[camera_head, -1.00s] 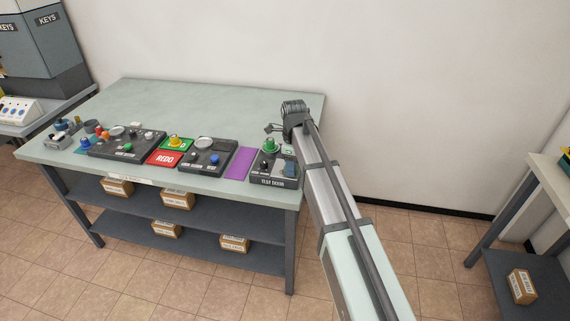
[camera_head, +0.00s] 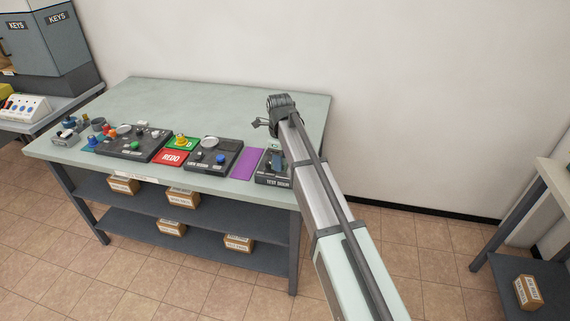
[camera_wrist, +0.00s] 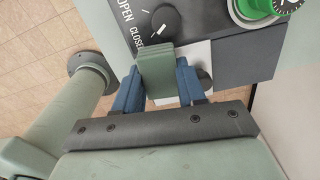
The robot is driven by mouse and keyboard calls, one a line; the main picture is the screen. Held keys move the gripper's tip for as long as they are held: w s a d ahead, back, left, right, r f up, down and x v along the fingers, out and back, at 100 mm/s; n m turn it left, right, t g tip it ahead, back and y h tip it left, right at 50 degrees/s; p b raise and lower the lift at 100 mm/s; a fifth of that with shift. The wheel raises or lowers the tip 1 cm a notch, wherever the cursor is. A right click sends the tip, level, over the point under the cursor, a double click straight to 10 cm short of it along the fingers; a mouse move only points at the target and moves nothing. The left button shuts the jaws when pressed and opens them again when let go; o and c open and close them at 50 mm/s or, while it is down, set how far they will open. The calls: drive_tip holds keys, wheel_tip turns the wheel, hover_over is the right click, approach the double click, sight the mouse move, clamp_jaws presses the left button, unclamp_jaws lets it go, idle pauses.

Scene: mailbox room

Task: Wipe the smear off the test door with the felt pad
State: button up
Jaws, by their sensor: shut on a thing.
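My gripper (camera_wrist: 158,72) has blue fingers and is shut on a grey-green block, which looks like the felt pad (camera_wrist: 156,82). The pad is in front of the test door unit (camera_wrist: 232,62), beside its OPEN/CLOSE knob (camera_wrist: 166,19). A pale panel (camera_wrist: 196,54) shows partly behind the pad and right finger. I cannot tell whether the pad touches it. A dark rounded patch (camera_wrist: 205,79) lies by the right finger; I cannot tell whether it is the smear. In the head view the test door unit (camera_head: 278,183) is at the table's right front, partly covered by my gripper.
The table (camera_head: 215,100) has a clear back half. A purple mat (camera_head: 248,163), a red REDO card (camera_head: 172,158) and dark control panels (camera_head: 215,155) line the front, left of the unit.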

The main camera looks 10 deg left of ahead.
drive_tip(key=shift+r, duration=3.4)
